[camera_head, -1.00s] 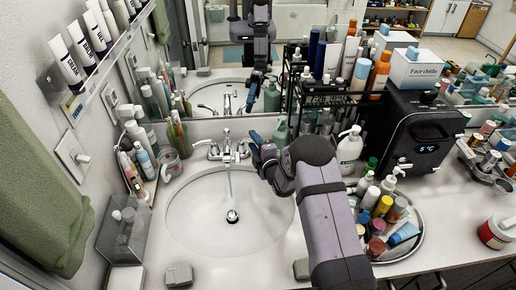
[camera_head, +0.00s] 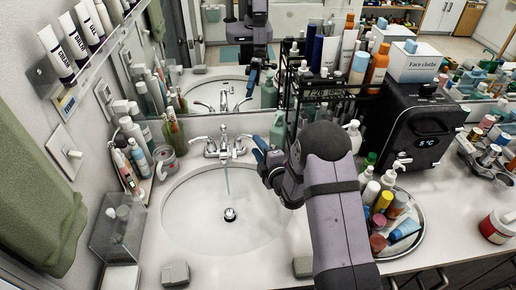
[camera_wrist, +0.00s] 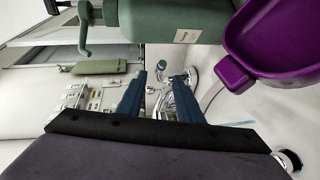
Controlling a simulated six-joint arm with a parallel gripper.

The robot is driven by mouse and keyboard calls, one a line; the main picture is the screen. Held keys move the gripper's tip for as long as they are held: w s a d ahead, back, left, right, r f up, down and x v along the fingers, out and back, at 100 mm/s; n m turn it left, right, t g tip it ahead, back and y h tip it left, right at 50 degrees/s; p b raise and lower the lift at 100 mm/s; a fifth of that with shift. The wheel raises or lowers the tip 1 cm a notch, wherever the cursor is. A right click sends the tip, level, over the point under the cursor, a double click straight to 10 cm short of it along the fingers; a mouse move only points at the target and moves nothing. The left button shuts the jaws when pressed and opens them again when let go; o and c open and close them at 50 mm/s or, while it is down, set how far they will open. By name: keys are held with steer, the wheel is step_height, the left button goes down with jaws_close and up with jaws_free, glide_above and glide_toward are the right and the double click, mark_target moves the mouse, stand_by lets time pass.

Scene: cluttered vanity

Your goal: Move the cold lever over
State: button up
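The chrome faucet (camera_head: 224,150) stands at the back rim of the sink, with a lever on each side and water running from its spout. The right-hand lever (camera_head: 243,138), probably the cold one, points toward my gripper; no hot or cold mark is readable. My gripper (camera_head: 260,150) is just right of that lever, with a visible gap in the head view. In the wrist view my gripper (camera_wrist: 159,80) has its two blue fingers apart, with nothing held. The chrome faucet parts (camera_wrist: 174,82) show beyond and between the fingertips; contact cannot be told.
A green pump bottle (camera_wrist: 168,22) and a purple cup (camera_wrist: 270,45) are close to the gripper in the wrist view. A round tray (camera_head: 416,240) of bottles and a black appliance (camera_head: 410,130) stand right of my arm. The sink basin (camera_head: 195,225) is clear.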

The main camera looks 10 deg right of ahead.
steer(key=shift+a, duration=0.25)
steer(key=c, duration=0.7)
steer(key=shift+n+t+y, duration=0.4)
steer(key=shift+n+y, duration=0.2)
steer(key=shift+y, duration=0.2)
steer(key=a+r, duration=0.1)
steer(key=r, duration=0.1)
steer(key=a+r, duration=0.1)
steer(key=r, duration=0.2)
steer(key=w+a+r, duration=0.1)
steer(key=a+r, duration=0.1)
steer(key=shift+r, duration=0.15)
jaws_close()
steer(key=w+a+r+t, duration=0.1)
steer(key=a+r, duration=0.1)
steer(key=r, duration=0.9)
steer(key=w+a+r+t, duration=0.1)
steer(key=a+r, duration=0.2)
steer(key=r, duration=0.8)
steer(key=s+d+f+m+g+h, duration=0.2)
steer(key=s+d+f+m+g, duration=0.1)
steer(key=f, duration=0.6)
steer(key=s+d+f+m+g+h, duration=0.3)
steer(key=s+f+m+g, duration=0.2)
steer(key=f+m+g, duration=0.2)
step_height(320, 180, down, 2)
steer(key=shift+s+f+g+b, duration=0.1)
steer(key=shift+s+g+b, duration=0.3)
steer(key=shift+g, duration=0.5)
